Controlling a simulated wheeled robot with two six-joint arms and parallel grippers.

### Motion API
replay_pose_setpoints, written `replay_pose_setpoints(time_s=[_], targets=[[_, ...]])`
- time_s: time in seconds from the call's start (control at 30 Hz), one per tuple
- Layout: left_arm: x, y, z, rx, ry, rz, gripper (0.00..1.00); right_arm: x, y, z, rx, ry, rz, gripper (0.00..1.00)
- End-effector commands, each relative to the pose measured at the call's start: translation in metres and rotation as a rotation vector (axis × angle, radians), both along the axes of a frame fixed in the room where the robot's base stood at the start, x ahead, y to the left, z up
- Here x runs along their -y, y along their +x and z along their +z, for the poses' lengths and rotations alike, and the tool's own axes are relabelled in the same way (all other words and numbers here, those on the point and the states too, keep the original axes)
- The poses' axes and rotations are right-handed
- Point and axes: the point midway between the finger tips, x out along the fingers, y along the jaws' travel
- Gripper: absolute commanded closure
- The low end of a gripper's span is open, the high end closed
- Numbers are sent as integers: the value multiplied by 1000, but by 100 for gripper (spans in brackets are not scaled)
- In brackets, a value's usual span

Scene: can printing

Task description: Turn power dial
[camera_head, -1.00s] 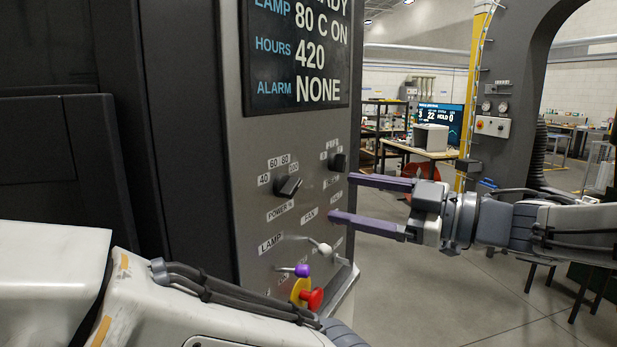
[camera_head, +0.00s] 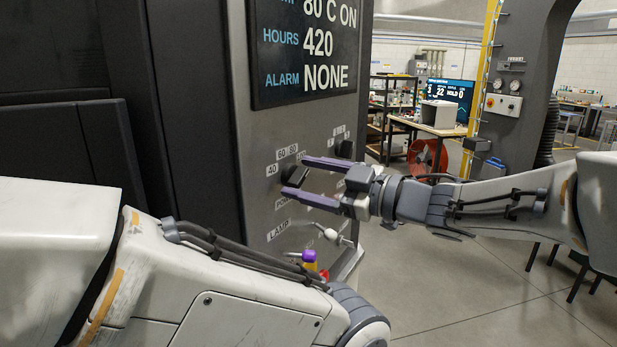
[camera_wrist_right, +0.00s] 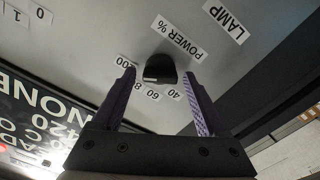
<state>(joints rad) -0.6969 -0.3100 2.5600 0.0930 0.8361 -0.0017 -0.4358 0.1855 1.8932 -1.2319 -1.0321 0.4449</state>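The power dial (camera_head: 294,175) is a black knob on the grey control panel, with number labels around it. In the right wrist view the dial (camera_wrist_right: 160,69) sits between my right gripper's fingertips, near the "POWER %" label (camera_wrist_right: 178,42). My right gripper (camera_head: 292,179) is open, with its two purple fingers pointing at the panel, one above and one below the dial. In the wrist view the fingers (camera_wrist_right: 162,88) stand apart on either side of the dial, with gaps showing. My left arm (camera_head: 220,270) crosses the lower left; its gripper is out of the picture.
A second black knob (camera_head: 345,148) is right of the dial, near my right gripper. Below are a lamp lever (camera_head: 329,233) and a purple-tipped control (camera_head: 308,256). A status screen (camera_head: 305,50) is above. Open floor (camera_head: 450,290) lies to the right.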

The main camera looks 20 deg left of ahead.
Motion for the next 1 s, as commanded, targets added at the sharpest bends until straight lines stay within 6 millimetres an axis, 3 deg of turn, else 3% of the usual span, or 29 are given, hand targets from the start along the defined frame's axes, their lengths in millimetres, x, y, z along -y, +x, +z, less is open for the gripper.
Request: replay_pose_setpoints(time_s=[0.03, 0.17, 0.2, 0.57, 1.0], targets=[[0, 0, 0, 0, 0, 0, 100, 0, 0, 0, 0, 0, 0, 48], [0, 0, 0, 0, 0, 0, 100, 0, 0, 0, 0, 0, 0, 98], [0, 0, 0, 0, 0, 0, 100, 0, 0, 0, 0, 0, 0, 100], [0, 0, -13, 0, 0, 2, 100, 1, 0, -2, 77, -14, 0, 100], [0, 0, -54, 0, 0, 4, 100, 1, -1, -5, 402, -76, 0, 100]])
